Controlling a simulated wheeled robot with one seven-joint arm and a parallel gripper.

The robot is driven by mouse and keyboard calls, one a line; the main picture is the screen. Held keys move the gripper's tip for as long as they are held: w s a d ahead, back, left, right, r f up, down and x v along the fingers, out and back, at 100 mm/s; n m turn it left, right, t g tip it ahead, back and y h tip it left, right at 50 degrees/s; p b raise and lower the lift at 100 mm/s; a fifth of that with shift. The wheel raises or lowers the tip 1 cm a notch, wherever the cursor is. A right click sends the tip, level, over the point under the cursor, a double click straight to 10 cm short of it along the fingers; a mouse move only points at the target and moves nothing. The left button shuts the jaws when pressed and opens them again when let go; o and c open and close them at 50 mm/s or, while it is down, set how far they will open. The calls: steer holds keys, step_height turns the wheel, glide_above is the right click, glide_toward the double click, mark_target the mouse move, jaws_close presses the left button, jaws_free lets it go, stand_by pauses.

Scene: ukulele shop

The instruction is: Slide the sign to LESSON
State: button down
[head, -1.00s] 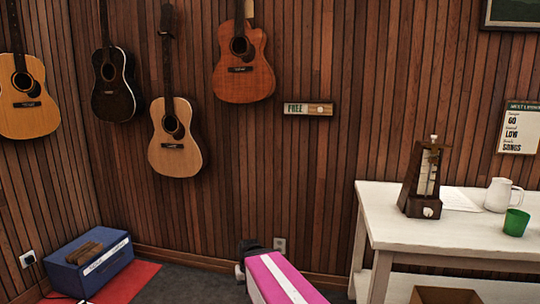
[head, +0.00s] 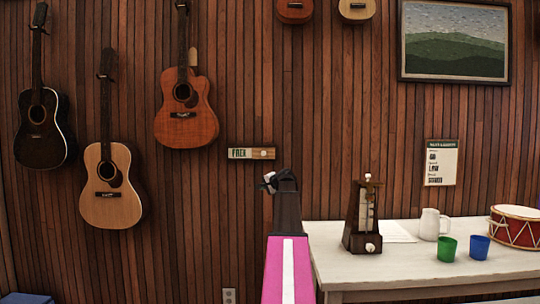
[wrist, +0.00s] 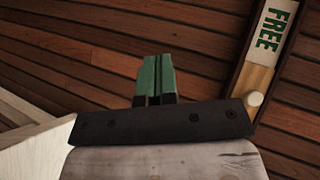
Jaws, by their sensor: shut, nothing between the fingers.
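The sliding sign (head: 240,153) on the wood-panelled wall shows the word FREE, with a pale round knob (head: 263,153) on the right of its wooden strip. In the wrist view the sign (wrist: 273,30) runs at a slant in the upper right, with its knob (wrist: 255,99) near the lower end. My gripper (head: 268,182) appears just below and right of the sign in the head view. Its green fingers (wrist: 158,78) are together and empty, left of the knob in the wrist view and apart from it. The word LESSON is not visible on the sign.
A white table (head: 420,268) stands at the right, holding a metronome (head: 363,215), a white jug (head: 430,224), green and blue cups and a red drum (head: 516,226). Guitars hang left of the sign (head: 187,107). The wall right of the sign is bare up to the paper notice (head: 441,162).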

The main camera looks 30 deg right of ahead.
steer(key=s+d+r+m+t+h, duration=0.1)
steer(key=s+d+r+m+t, duration=0.1)
steer(key=d+r, duration=1.1)
step_height(320, 180, up, 4)
steer(key=shift+s+d+r+m+t, duration=0.15)
steer(key=shift+s+m+t, duration=0.15)
steer(key=shift+s+t, duration=0.35)
glide_toward(270, 153)
steer(key=w, duration=0.3)
steer(key=w+a, duration=0.2)
steer(key=shift+a, duration=0.25)
steer(key=shift+w+a, duration=0.4)
steer(key=shift+a, duration=0.05)
steer(key=shift+a, duration=0.1)
steer(key=w+a, duration=0.2)
steer(key=a, duration=0.2)
steer(key=w+a, duration=0.3)
steer(key=a, duration=0.1)
steer(key=w+a, duration=0.2)
steer(key=a, duration=0.2)
steer(key=shift+w, duration=0.25)
